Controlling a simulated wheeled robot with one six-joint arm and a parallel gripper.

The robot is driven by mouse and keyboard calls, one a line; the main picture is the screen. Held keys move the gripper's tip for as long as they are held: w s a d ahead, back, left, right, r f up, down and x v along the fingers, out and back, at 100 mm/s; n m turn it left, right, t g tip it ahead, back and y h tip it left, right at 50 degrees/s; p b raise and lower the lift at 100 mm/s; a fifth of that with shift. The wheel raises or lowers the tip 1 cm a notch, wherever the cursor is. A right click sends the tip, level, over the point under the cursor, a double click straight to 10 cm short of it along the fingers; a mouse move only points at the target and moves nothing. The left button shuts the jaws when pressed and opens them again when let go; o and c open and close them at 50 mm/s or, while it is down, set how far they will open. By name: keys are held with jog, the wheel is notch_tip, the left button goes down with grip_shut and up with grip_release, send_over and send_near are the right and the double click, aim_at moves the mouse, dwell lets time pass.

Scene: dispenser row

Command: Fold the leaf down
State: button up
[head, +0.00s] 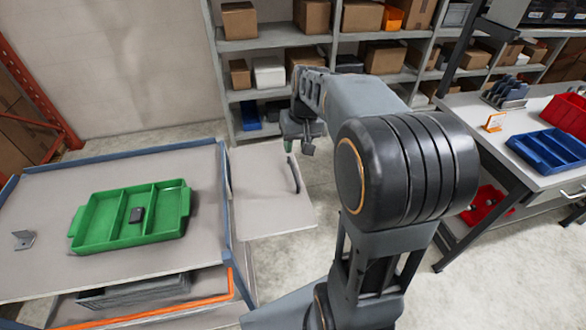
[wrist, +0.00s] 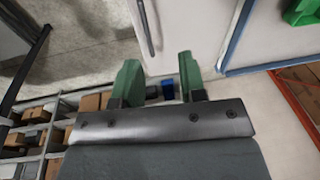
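The leaf (head: 262,190) is a pale grey panel on the right side of the blue-edged cart (head: 226,205). It sticks out from the cart and looks roughly level with its top. A dark bar handle (head: 294,174) lies along its outer side. My gripper (head: 298,147) is near the leaf's far edge, just beyond the handle in the head view. In the wrist view my gripper (wrist: 159,75) has its green fingers apart with nothing between them. The leaf (wrist: 190,35) and handle (wrist: 146,26) lie ahead of the fingers, apart from them in the picture.
A green divided tray (head: 130,216) holding a small dark item and a grey bracket (head: 23,240) are on the cart. Shelves with boxes (head: 270,75) stand behind. A workbench (head: 500,135) with a blue bin (head: 552,150) is at right. Floor right of the leaf looks clear.

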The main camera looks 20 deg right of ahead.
jog(key=w+d+f+y, duration=0.1)
jog(key=w+d+f, duration=0.2)
jog(key=w+d, duration=0.2)
jog(key=g+p, duration=0.1)
jog(key=p, duration=0.1)
send_near(296, 169)
jog(key=shift+m, duration=0.3)
jog(key=s+a+f, duration=0.4)
jog(key=shift+s+a+f, duration=0.1)
grip_shut()
